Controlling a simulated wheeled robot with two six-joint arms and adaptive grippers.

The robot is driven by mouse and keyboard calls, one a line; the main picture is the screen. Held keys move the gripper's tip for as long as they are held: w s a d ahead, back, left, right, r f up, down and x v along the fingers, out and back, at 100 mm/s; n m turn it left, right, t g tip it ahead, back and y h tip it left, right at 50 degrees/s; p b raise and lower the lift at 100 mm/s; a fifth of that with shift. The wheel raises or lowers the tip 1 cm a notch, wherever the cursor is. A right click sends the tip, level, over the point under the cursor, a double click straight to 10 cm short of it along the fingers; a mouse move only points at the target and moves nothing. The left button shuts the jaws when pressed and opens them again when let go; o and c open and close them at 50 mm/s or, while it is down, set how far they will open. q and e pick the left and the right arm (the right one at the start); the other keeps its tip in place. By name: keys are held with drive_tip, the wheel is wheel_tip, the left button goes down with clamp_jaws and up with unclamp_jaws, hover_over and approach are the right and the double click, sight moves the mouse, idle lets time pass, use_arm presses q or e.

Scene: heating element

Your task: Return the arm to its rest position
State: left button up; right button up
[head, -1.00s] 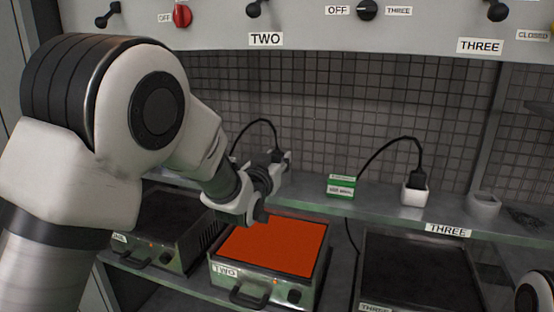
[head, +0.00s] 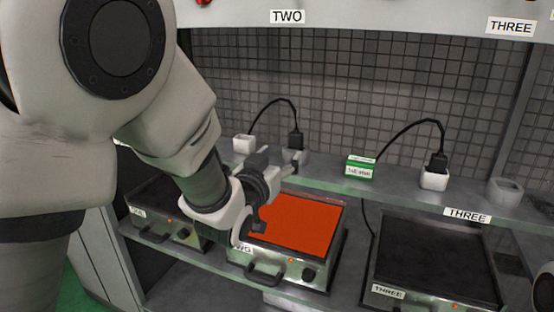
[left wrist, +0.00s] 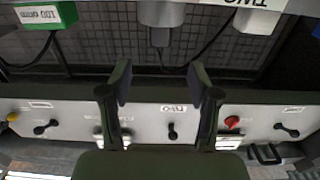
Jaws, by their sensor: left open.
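My left arm comes in from the left in the head view. My left gripper (head: 276,172) is over the shelf edge, in front of the black plug (head: 295,140) and above the back of hotplate two. Its two fingers are spread apart with nothing between them in the left wrist view (left wrist: 162,92). The plug sits in a grey round socket, which also shows in the left wrist view (left wrist: 160,13), apart from the fingers. The right gripper is not in view; only a bit of my own body shows at the lower right edge.
Hotplate two (head: 298,222) glows orange close under the gripper. Hotplate one (head: 165,215) and hotplate three (head: 440,260) are dark. A green-white box (head: 360,167), a white socket (head: 435,181) and the shelf (head: 400,192) lie to the right.

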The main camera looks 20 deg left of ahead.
use_arm(q)
drive_tip(key=shift+s, duration=0.55)
drive_tip(key=s+a+f+g, duration=0.1)
drive_tip(key=s+f+g, duration=0.2)
drive_tip(key=f, duration=0.9)
drive_tip(key=s+a+f+n+g, duration=0.1)
drive_tip(key=s+f+g, duration=0.2)
drive_tip(key=f, duration=0.9)
drive_tip(key=s+a+f+g, duration=0.1)
drive_tip(key=s+f+g, duration=0.2)
drive_tip(key=f, duration=0.9)
drive_tip(key=s+f+g, duration=0.4)
drive_tip(key=s+f, duration=0.3)
drive_tip(key=s, duration=0.5)
drive_tip(key=s+a+f+g, duration=0.1)
drive_tip(key=s+f+g, duration=0.4)
drive_tip(key=s, duration=0.7)
wheel_tip(320, 180, down, 3)
drive_tip(key=shift+s+r+y, duration=0.1)
drive_tip(key=shift+s+y, duration=0.15)
drive_tip(key=shift+y, duration=0.05)
